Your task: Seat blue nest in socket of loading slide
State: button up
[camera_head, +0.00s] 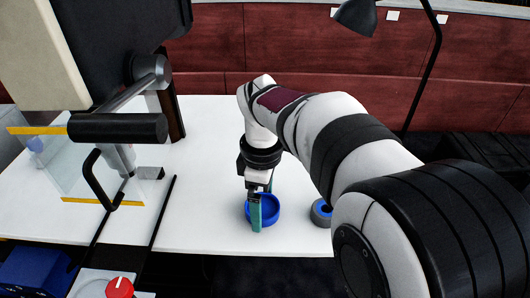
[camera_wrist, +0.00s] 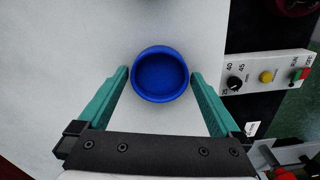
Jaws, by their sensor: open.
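The blue nest (camera_head: 268,210) is a round, shallow blue cup on the white table, near its front edge. It also shows in the wrist view (camera_wrist: 160,74), where its open top faces the camera. My gripper (camera_head: 262,205) is open, with its teal fingers pointing down at the nest. In the wrist view, the fingertips of my gripper (camera_wrist: 160,76) lie on either side of the nest, with a gap showing on each side. Whether the fingers are level with it is hard to tell. I cannot make out the loading slide's socket with certainty.
A machine with a black handle (camera_head: 118,127) and a clear, yellow-edged guard (camera_head: 103,202) stands at left. A grey ring with a blue centre (camera_head: 321,212) sits right of the nest. A control panel (camera_wrist: 268,78) lies right in the wrist view. The white table (camera_head: 205,215) is clear left of the nest.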

jog(key=c, duration=1.1)
